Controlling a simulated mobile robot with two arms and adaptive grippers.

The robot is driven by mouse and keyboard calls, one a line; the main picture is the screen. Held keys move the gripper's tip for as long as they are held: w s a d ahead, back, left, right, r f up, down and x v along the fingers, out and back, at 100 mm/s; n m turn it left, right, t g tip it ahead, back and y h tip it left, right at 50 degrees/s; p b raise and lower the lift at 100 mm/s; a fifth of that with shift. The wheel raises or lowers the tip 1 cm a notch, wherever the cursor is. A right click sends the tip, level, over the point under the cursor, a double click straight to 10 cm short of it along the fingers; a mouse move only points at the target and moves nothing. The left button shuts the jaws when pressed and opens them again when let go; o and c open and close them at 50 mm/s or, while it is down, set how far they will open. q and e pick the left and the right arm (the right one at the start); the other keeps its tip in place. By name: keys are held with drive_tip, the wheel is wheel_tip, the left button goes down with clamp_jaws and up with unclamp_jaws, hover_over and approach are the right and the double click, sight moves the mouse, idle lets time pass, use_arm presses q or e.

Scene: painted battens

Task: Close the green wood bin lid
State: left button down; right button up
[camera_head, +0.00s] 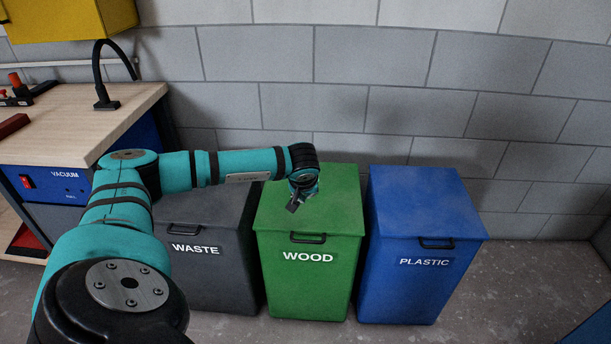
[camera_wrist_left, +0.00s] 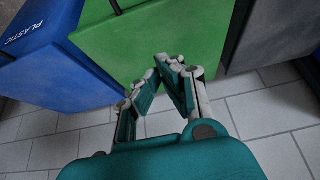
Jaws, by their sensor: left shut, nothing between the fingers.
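The green wood bin (camera_head: 308,275) stands between two other bins, with the white word WOOD and a dark handle on its front. Its green lid (camera_head: 335,195) lies flat on top and looks closed. It also shows in the left wrist view (camera_wrist_left: 125,45). My left gripper (camera_head: 296,204) is over the lid, near its middle and left part. In the left wrist view its fingers (camera_wrist_left: 168,63) come together at the tips with nothing between them. I cannot tell whether they touch the lid. My right gripper is not in view.
A grey waste bin (camera_head: 215,280) stands close on the left and a blue plastic bin (camera_head: 412,280) close on the right, both lids down. A block wall (camera_head: 400,90) rises behind. A wooden workbench (camera_head: 60,120) with a vacuum unit is at the left.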

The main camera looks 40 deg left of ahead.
use_arm(q)
drive_tip(key=shift+s+d+f, duration=0.15)
drive_tip(key=shift+s+f, duration=0.05)
drive_tip(key=shift+f, duration=0.35)
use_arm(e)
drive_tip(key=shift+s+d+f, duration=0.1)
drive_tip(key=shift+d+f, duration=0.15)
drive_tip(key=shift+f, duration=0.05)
use_arm(q)
drive_tip(key=shift+r, duration=0.1)
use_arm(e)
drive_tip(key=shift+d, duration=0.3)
use_arm(q)
drive_tip(key=v, duration=1.1)
drive_tip(key=shift+s+d+r, duration=0.15)
drive_tip(key=shift+r, duration=0.2)
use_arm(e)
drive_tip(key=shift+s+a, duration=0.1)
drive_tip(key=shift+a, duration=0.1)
